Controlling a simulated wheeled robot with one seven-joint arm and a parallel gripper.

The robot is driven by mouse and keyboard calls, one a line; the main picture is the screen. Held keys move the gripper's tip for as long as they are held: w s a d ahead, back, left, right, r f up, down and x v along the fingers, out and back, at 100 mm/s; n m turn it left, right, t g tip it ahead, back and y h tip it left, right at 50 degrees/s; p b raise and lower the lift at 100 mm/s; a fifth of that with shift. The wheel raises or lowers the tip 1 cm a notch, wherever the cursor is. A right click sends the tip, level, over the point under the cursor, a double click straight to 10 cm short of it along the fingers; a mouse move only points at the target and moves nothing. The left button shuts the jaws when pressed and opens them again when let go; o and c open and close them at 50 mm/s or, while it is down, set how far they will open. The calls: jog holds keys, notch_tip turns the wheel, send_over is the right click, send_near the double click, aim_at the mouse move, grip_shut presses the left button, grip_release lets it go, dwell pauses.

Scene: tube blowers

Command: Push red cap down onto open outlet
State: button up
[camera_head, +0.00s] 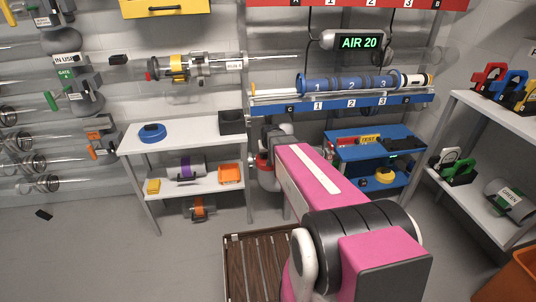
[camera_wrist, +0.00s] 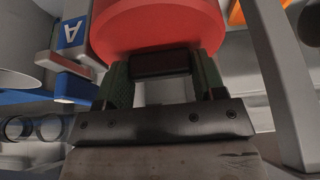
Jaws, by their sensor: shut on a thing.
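The red cap (camera_wrist: 160,25) fills the top middle of the wrist view as a large rounded red body. My gripper (camera_wrist: 162,64) is shut on it, with a green-padded finger on each side of a dark block below the cap. In the head view a small red patch (camera_head: 262,160) shows beside my pink arm; I cannot tell whether it is the cap. My arm hides the gripper there. I cannot make out the open outlet in either view, nor whether the cap touches anything.
A blue bench shelf (camera_head: 340,104) carries a blue tube numbered 1, 2, 3. White shelves (camera_head: 182,132) stand left and a white table (camera_head: 505,118) right. A blue cart (camera_head: 350,152) stands behind my arm. A grey post (camera_wrist: 284,85) is close at the right of the wrist view.

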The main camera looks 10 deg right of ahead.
jog(key=o, duration=1)
jog(key=v, duration=1)
jog(key=shift+r, duration=0.4)
jog(key=shift+s, duration=0.15)
